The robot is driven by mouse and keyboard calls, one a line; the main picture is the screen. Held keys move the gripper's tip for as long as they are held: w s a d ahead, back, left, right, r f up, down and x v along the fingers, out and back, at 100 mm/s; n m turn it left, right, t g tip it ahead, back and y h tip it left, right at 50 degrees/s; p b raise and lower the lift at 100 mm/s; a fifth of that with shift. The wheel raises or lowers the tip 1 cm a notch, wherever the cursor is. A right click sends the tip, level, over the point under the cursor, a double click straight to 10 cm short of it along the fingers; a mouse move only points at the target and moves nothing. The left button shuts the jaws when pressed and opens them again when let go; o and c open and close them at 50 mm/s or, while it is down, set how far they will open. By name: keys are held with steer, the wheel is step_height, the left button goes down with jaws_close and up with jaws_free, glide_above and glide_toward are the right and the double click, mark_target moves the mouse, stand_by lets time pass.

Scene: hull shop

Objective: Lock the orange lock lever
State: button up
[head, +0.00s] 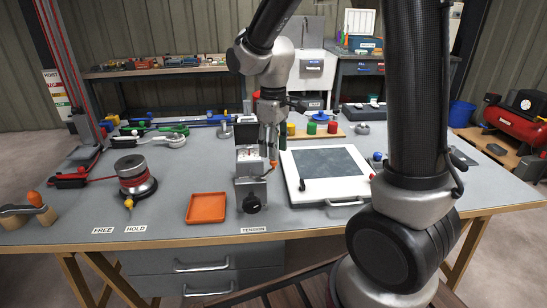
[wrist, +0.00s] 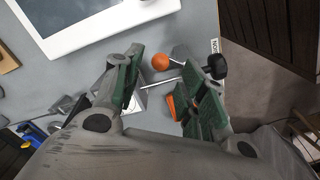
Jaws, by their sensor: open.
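The orange lock lever, a thin metal rod with an orange ball end (head: 273,164), stands at the right side of a small metal block (head: 250,190) on the bench. In the wrist view its orange ball (wrist: 160,62) shows between the two fingers, near their tips. My gripper (head: 270,147) points down above the block, close to the lever. In the wrist view my gripper (wrist: 175,62) is open, its green-padded fingers apart on either side of the rod and ball. I cannot tell whether a finger touches the lever. The fingers hide part of the block.
A black knob (head: 252,203) sticks out of the block's front, above a TENSION label (head: 254,229). An orange tray (head: 206,208) lies to the left. A white-framed panel (head: 293,187) lies close on the right. A red-banded drum (head: 135,180) stands farther left.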

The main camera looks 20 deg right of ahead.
steer(key=shift+f, duration=1.9)
steer(key=shift+c, duration=0.2)
jaws_close()
steer(key=shift+s, duration=0.1)
steer(key=s+m, duration=0.1)
steer(key=m, duration=0.2)
steer(key=s+m, duration=0.2)
steer(key=m, duration=0.2)
steer(key=s+m, duration=0.1)
steer(key=m, duration=0.2)
steer(key=shift+s+d+m, duration=0.2)
steer(key=shift+m, duration=0.2)
steer(key=shift+s, duration=0.1)
